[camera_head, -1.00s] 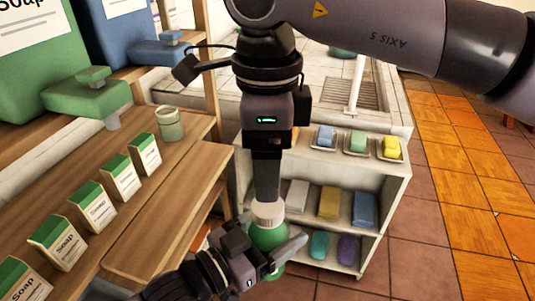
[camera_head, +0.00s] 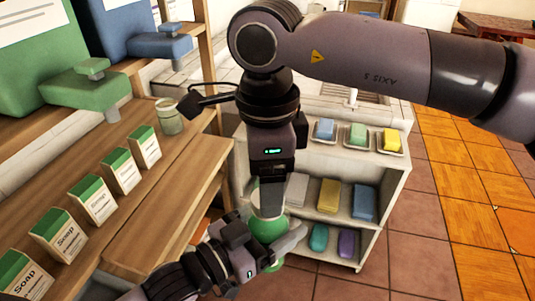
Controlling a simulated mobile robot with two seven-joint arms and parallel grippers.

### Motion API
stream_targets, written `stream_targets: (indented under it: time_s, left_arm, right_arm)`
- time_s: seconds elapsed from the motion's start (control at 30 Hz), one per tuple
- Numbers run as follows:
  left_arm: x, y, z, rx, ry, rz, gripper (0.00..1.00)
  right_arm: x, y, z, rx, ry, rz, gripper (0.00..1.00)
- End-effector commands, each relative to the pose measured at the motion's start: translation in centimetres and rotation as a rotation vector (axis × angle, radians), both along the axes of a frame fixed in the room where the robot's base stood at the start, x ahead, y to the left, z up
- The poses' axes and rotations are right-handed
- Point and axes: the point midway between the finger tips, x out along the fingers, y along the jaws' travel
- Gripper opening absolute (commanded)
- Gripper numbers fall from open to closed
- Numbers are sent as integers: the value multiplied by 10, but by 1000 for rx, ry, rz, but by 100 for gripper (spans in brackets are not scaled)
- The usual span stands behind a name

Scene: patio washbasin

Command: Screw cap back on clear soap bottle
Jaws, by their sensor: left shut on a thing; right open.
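The clear soap bottle (camera_head: 267,229), filled with green liquid, is at the lower centre. My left gripper (camera_head: 270,252) is shut on its body from the left and below, and the bottle looks about upright. My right gripper (camera_head: 272,212) points straight down at the bottle's top from above. Its jaws are open, but only one broad finger face shows. The cap is hidden behind that finger, so I cannot tell whether it sits on the neck or touches the finger.
A wooden shelf (camera_head: 135,225) at the left holds several green-and-white soap cartons (camera_head: 103,198) and a glass jar (camera_head: 169,116). Large green (camera_head: 85,90) and blue (camera_head: 155,45) dispensers stand behind. A white shelf unit (camera_head: 385,178) with soaps stands close behind the bottle. Tiled floor (camera_head: 430,240) is free at right.

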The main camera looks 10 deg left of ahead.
Motion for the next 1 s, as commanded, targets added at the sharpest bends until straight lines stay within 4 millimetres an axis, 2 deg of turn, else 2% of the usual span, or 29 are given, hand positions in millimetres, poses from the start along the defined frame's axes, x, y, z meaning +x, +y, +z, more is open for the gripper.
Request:
stream_targets:
  time_s: [0.2,0.57,0.73,0.77,1.0]
  left_arm:
    - [0,0,2,-2,-4,-1,0]
    - [0,0,2,-2,-4,-1,0]
    - [0,0,2,-2,-4,-1,0]
    - [0,0,2,-2,-4,-1,0]
    - [0,0,2,-2,-4,-1,0]
  right_arm:
    - [0,0,-23,0,1,-1,72]
    - [0,0,-28,0,0,-1,72]
    - [0,0,-28,0,0,-1,20]
    - [0,0,-27,0,0,-1,14]
    - [0,0,-27,0,0,-5,14]
